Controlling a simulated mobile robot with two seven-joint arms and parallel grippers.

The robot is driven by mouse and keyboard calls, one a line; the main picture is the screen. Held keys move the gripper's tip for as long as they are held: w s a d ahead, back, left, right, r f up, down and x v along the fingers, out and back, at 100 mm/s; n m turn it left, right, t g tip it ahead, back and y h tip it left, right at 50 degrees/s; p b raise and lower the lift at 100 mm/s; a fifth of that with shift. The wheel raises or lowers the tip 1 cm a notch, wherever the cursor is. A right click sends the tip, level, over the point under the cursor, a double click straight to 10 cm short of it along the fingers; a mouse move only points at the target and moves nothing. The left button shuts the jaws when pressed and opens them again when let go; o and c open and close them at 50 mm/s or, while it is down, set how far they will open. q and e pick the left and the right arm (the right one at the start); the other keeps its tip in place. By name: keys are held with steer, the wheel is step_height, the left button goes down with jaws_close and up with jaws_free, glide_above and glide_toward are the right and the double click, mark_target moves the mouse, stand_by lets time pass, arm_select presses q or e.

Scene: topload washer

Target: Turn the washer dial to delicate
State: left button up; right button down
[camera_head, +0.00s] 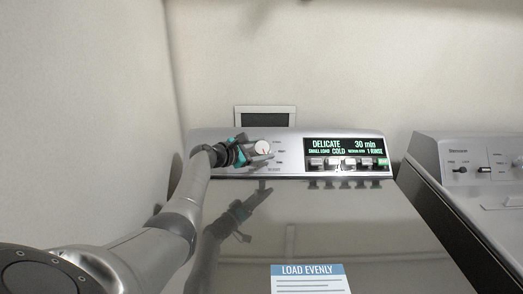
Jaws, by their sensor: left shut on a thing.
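The washer (330,220) stands ahead with its shiny lid closed. Its dial (263,147), round and pale, is on the left part of the back control panel. The panel's display (345,147) reads DELICATE, 30 min, COLD, 1 RINSE and more small text. My left gripper (259,151), dark with teal parts, reaches in from the left and is shut on the dial. Its fingers cover part of the dial's edge. My right gripper is not in view.
Several small buttons (347,162) sit in a row under the display. A label (307,279) reading LOAD EVENLY lies on the lid. A second machine (465,190) stands close on the right. A wall (90,120) rises on the left.

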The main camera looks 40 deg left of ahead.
arm_select(q)
steer(key=shift+r, duration=0.15)
steer(key=o, duration=1.4)
steer(key=shift+s, duration=0.1)
steer(key=shift+s, duration=0.25)
steer(key=shift+p+v, duration=2.15)
steer(key=shift+v, duration=5.1)
